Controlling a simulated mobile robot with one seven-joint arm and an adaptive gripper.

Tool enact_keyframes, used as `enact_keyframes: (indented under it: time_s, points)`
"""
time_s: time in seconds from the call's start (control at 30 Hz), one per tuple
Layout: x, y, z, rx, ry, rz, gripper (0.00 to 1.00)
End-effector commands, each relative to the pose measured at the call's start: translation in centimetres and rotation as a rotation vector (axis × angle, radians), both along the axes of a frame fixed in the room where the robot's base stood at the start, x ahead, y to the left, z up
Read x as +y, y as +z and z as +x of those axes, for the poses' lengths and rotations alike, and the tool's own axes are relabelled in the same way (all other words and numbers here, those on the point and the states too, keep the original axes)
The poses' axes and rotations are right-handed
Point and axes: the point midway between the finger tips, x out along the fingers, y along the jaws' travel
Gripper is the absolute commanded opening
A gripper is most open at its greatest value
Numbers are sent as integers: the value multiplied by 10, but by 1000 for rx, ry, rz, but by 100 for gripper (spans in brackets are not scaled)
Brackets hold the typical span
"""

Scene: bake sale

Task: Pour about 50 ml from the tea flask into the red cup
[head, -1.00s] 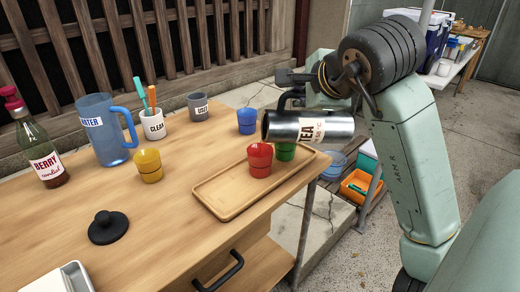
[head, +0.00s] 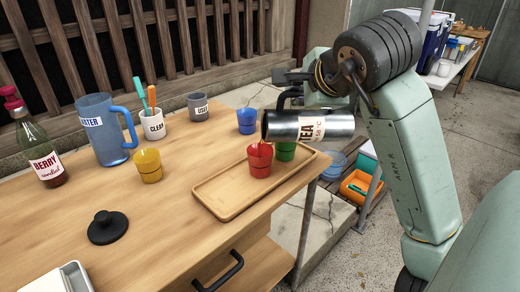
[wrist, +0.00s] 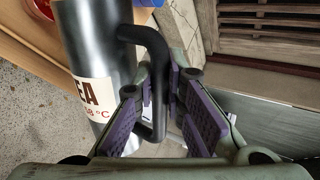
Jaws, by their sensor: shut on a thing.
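The tea flask (head: 318,128), steel with a white TEA label, lies nearly level in the air with its mouth to the left, just above the red cup (head: 260,162). A thin reddish-brown streak shows between the mouth and the cup; the cup's liquid level is hidden. The red cup stands upright on a wooden tray (head: 222,206), with a green cup (head: 286,150) behind it, partly hidden. My gripper (wrist: 166,112) is shut on the flask's black handle (wrist: 155,55) in the wrist view. The flask body (wrist: 95,40) fills the left there.
A yellow cup (head: 149,166), blue cup (head: 247,121), grey USED cup (head: 198,106), CLEAN holder (head: 153,125), water jug (head: 100,130) and berry bottle (head: 42,150) stand on the table. A black knobbed lid (head: 108,227) lies front left. The table's front middle is clear.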

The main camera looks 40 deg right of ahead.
Motion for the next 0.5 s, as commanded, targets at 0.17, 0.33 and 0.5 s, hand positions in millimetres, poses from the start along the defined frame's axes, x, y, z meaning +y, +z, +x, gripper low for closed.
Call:
enact_keyframes:
  time_s: [0.17, 0.33, 0.5]
  points:
    - [0, 1, 0, 1, 0, -6, 0]
    - [-3, 0, -2, -16, -1, 25, 0]
    - [-22, 3, -13, -115, -1, 193, 0]
